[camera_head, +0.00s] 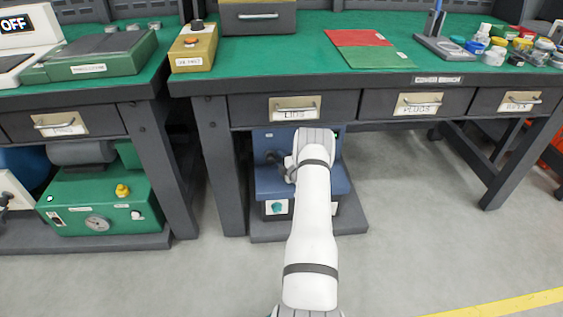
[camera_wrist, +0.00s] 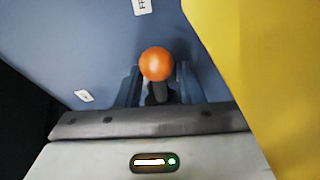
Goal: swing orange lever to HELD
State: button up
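The orange ball knob of the lever (camera_wrist: 157,64) shows in the wrist view in front of a blue panel (camera_wrist: 75,40), with a dark stem below it. My gripper (camera_wrist: 159,84) is open, with one finger on each side of the stem and knob. A gap shows on both sides, and I cannot tell whether either finger touches. White labels (camera_wrist: 142,6) on the panel are only partly readable, and I cannot read HELD. In the head view my arm reaches to the blue machine (camera_head: 325,188) under the bench; the orange knob is hidden there.
A yellow surface (camera_wrist: 245,70) fills the right of the wrist view, close by. In the head view the bench's drawers (camera_head: 294,108) hang above the machine and a bench leg (camera_head: 222,165) stands to its left. Open floor (camera_head: 410,215) lies to the right.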

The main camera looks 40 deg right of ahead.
jog(key=shift+c, duration=0.3)
grip_shut()
jog(key=shift+s, duration=0.1)
jog(key=shift+r, duration=0.1)
